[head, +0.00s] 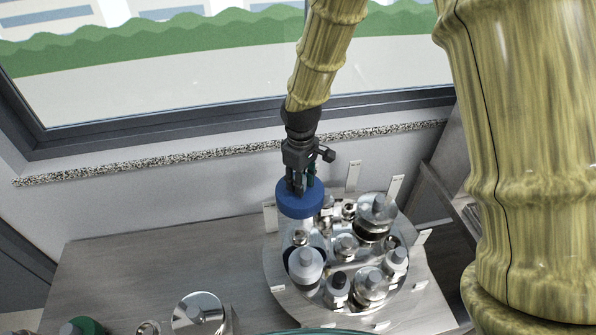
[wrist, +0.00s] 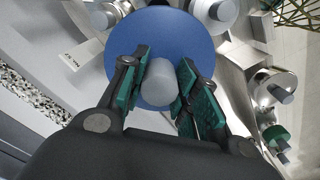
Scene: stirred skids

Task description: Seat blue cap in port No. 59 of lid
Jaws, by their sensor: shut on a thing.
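The blue cap (head: 300,203) is a wide blue disc with a grey knob (wrist: 166,82) on top. My gripper (head: 303,185) is shut on this knob, with a green-padded finger on each side in the wrist view (wrist: 163,88). The cap is at the back left part of the round metal lid (head: 272,272), which carries several ports and caps. The cap hides what is under it, and I cannot tell whether it touches the lid. A small label stands at the lid's rim beside the cap in the wrist view (wrist: 80,53); I cannot read its number.
Several grey-knobbed caps and fittings crowd the lid, including a large one (head: 376,216) to the right of the blue cap. White tabs (head: 353,176) stand up around the rim. A green cap (head: 84,327) and a metal cap (head: 197,312) sit at the front left. The left tabletop (head: 150,262) is clear.

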